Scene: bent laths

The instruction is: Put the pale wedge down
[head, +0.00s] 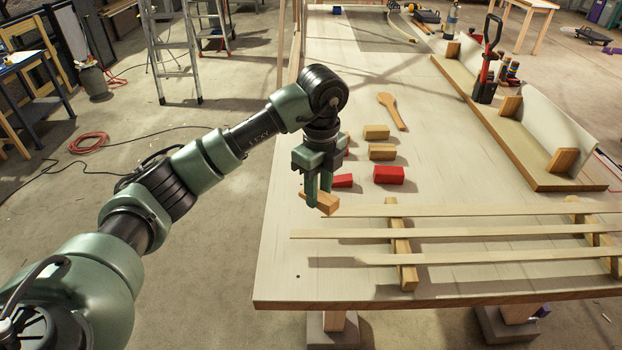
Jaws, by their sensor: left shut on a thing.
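My left gripper (319,193) points down over the left part of the workbench and is shut on a pale wooden wedge (327,203). The wedge sits between the fingertips, close above the bench top (290,275); I cannot tell whether it touches it. Two more pale wooden blocks, one farther back (376,132) and one nearer (382,152), lie to the right behind the gripper. A red block (388,175) lies right of the gripper, and another red block (343,181) is just beside the fingers, partly hidden. My right gripper does not show.
Several long thin laths (450,233) rest across wooden cross supports (402,245) at the front right. A wooden spoon (392,108) lies farther back. A board with pale curved panels (505,133) and a red-and-black tool (487,75) stands at the right. The bench's front left corner is clear.

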